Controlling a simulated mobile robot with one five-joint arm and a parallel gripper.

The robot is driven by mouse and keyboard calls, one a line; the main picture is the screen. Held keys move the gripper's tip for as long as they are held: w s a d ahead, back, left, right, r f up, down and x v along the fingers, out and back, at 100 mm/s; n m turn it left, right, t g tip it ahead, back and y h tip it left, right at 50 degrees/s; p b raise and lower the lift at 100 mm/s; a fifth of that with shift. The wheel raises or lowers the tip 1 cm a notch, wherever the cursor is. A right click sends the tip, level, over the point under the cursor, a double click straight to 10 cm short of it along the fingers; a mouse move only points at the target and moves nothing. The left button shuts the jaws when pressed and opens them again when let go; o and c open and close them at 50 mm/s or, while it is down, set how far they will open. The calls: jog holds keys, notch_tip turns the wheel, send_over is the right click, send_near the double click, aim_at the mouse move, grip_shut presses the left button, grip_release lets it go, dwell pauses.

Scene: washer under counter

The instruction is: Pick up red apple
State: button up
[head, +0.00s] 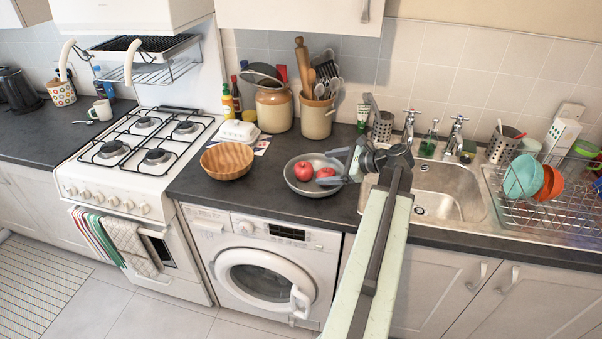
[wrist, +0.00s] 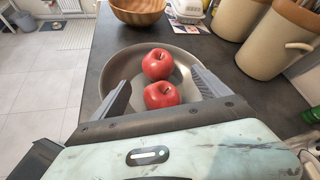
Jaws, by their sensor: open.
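Two red apples lie in a shallow grey bowl (head: 300,188) on the dark counter above the washing machine. In the head view one red apple (head: 303,171) is at the left and the other red apple (head: 326,175) at the right, close to my gripper (head: 337,167). In the wrist view the nearer apple (wrist: 162,95) lies between the open fingers of my gripper (wrist: 158,88), and the farther apple (wrist: 157,64) is just beyond it. My gripper is open and empty at the bowl's right side. Whether a finger touches an apple I cannot tell.
A wooden bowl (head: 227,160) stands left of the grey bowl. Brown-and-cream jars (head: 273,110) and a utensil crock (head: 317,118) stand behind it. The sink (head: 440,185) is to the right, the gas stove (head: 145,145) to the left. The counter's front edge is close to the bowl.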

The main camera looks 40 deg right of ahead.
aim_at(309, 168)
jog(key=b+x, duration=0.1)
jog(key=x, duration=0.1)
jog(key=b+x, duration=0.1)
jog(key=x, duration=0.2)
jog(key=b+x, duration=0.1)
jog(key=x, duration=0.2)
jog(key=shift+w+a+r, duration=0.1)
jog(key=shift+w+a, duration=0.05)
jog(key=shift+a, duration=0.2)
jog(key=shift+r, duration=0.15)
jog(key=c, duration=1.6)
notch_tip(309, 168, up, 10)
jog(key=p, duration=1)
jog(key=shift+r, duration=0.1)
